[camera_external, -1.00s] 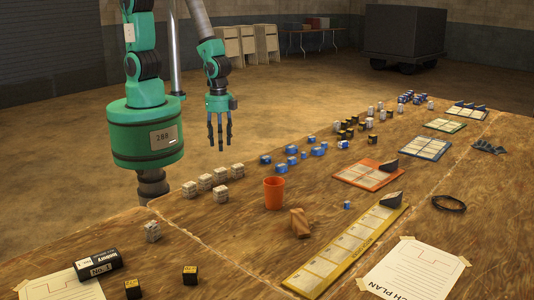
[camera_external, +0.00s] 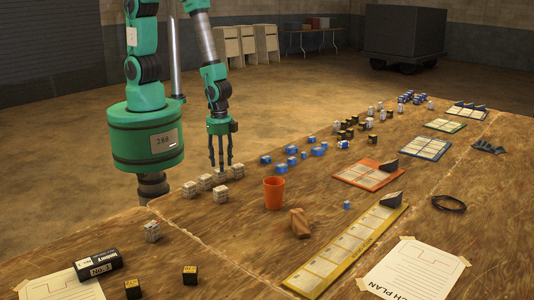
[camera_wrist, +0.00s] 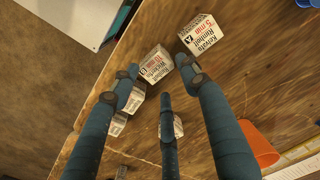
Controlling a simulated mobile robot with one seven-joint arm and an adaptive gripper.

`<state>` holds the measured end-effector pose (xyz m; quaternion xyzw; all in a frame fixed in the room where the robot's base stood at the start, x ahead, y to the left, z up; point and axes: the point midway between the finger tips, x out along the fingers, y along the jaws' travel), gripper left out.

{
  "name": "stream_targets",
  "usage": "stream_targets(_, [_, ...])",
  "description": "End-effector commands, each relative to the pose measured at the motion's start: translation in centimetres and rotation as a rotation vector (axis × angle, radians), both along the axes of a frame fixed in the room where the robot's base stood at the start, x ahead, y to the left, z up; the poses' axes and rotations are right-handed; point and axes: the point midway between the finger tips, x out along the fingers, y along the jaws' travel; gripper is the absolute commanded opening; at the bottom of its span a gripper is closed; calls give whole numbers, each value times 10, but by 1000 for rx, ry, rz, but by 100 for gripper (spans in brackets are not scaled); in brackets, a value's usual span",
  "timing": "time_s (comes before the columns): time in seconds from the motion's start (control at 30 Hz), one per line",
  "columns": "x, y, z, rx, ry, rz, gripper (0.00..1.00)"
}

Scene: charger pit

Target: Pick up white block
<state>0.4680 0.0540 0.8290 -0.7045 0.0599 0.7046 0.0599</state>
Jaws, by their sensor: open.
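Several white blocks with dark print stand in a cluster on the wooden table, among them a far right block (camera_external: 237,170), a near block (camera_external: 220,194) and a left block (camera_external: 190,188). Another white block (camera_external: 152,231) stands apart, nearer the camera. My three-fingered gripper (camera_external: 221,166) is open and points down just above the cluster's far side. In the wrist view, one white block (camera_wrist: 154,65) shows just beyond the fingertips, between them, and another white block (camera_wrist: 200,35) lies past the right finger. A further white block (camera_wrist: 178,127) is partly hidden by the middle finger. I see nothing held.
Blue blocks (camera_external: 281,168) stand along the table's far edge.

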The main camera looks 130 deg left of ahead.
Motion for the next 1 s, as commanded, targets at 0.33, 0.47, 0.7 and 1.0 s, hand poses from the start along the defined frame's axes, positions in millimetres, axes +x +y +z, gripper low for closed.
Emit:
stream_targets(0.33, [-1,0,-6,0,1,0,45])
stream_targets(0.47, [-2,-1,-19,-1,2,0,45])
stream_targets(0.7, [-3,-2,-46,0,2,0,45])
stream_targets(1.0, [-2,-2,-52,0,-1,0,45])
